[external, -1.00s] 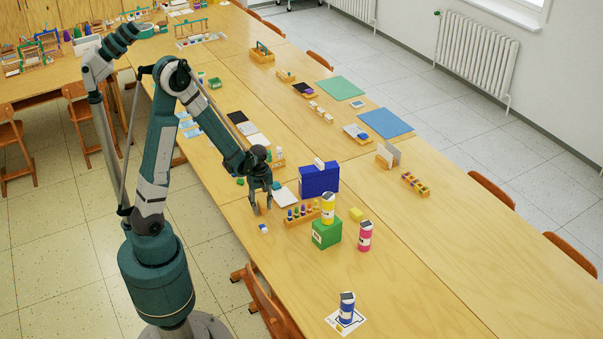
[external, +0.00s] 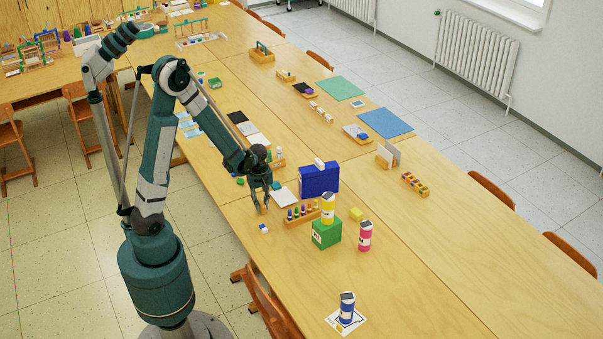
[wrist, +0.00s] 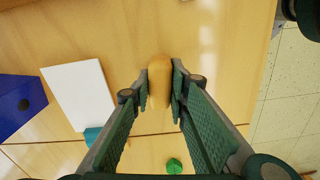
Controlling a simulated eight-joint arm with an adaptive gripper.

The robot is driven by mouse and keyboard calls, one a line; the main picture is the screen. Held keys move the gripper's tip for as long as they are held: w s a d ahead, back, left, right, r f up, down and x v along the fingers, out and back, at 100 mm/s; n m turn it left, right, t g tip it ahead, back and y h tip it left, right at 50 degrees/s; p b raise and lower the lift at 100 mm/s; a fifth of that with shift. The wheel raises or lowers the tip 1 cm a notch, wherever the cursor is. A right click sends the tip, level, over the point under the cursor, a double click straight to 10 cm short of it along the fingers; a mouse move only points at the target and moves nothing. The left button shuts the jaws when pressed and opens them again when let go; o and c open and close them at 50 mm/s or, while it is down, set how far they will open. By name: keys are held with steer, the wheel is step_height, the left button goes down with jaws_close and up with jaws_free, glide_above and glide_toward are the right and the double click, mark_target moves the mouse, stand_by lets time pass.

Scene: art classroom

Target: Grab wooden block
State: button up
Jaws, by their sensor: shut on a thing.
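The wooden block (wrist: 159,82) is a light-brown, rounded, elongated piece. In the wrist view it sits between my two fingertips, and both fingers touch its sides. My gripper (external: 262,210) is shut on it, low over the near side of the long table. In the external view the block is mostly hidden by the fingers and too small to make out clearly. I cannot tell whether it still touches the tabletop.
A white sheet (external: 285,198) and a blue box (external: 319,180) lie close to the right. A rack of coloured pegs (external: 302,214), a green box (external: 326,234) with a yellow bottle (external: 328,208) on top, and a small blue-white item (external: 264,229) are nearby.

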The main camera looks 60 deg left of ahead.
mark_target(261, 202)
steer(key=shift+r+p, duration=1.25)
steer(key=shift+r, duration=3.6)
